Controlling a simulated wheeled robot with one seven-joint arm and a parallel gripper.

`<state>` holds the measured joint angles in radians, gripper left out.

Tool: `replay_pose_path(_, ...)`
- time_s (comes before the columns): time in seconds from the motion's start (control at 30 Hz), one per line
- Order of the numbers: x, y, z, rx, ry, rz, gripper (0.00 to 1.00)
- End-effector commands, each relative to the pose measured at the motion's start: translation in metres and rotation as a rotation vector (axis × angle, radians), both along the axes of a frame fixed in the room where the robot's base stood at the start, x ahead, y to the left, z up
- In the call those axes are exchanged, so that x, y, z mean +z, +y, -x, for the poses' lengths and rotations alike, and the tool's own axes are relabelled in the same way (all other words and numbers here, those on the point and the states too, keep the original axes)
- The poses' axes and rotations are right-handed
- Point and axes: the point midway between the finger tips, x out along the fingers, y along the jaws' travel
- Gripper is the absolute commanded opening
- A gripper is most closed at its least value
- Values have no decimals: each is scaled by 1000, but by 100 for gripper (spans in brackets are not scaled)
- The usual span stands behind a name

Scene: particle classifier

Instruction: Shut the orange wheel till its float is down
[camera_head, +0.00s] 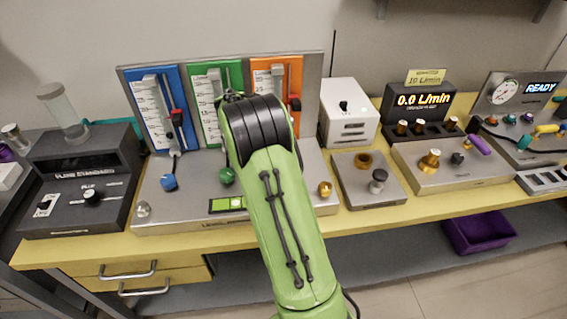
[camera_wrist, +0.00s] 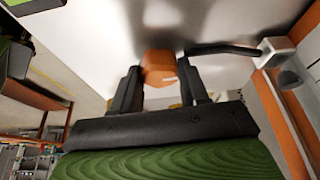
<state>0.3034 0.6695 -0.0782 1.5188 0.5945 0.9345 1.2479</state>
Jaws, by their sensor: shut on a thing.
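The orange panel (camera_head: 262,76) stands at the right end of the three flow panels in the head view, behind my green arm. Its scale shows beside a clear tube, but my arm hides the lower part, and the float's height cannot be read. The orange wheel (camera_wrist: 157,66) shows in the wrist view between the two black fingers of my gripper (camera_wrist: 160,88). My gripper is shut on the wheel, with one finger on each side. In the head view my arm hides both the wheel and my gripper.
A blue wheel (camera_head: 169,182) and a green wheel (camera_head: 227,175) stand in front of the blue panel (camera_head: 140,75) and green panel (camera_head: 196,75). A brass knob (camera_head: 325,189) is at the right of the steel base. A white box (camera_head: 349,125) stands close right.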

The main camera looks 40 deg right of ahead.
Motion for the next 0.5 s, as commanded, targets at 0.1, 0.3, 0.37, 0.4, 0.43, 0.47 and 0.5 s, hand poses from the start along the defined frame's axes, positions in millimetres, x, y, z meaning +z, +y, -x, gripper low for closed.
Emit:
replay_pose_path(0.1, 0, 0, -1, -22, -2, 0, 14)
replay_pose_path(0.3, 0, 0, -1, -36, 0, -1, 14)
replay_pose_path(0.37, 0, 0, -1, -36, -1, -2, 14)
replay_pose_path(0.4, 0, 0, -1, -36, -1, -2, 14)
replay_pose_path(0.43, 0, 0, -1, -35, 0, -2, 14)
replay_pose_path(0.47, 0, 0, -1, -35, 0, -2, 14)
replay_pose_path(0.5, 0, 0, -1, -35, 0, -2, 14)
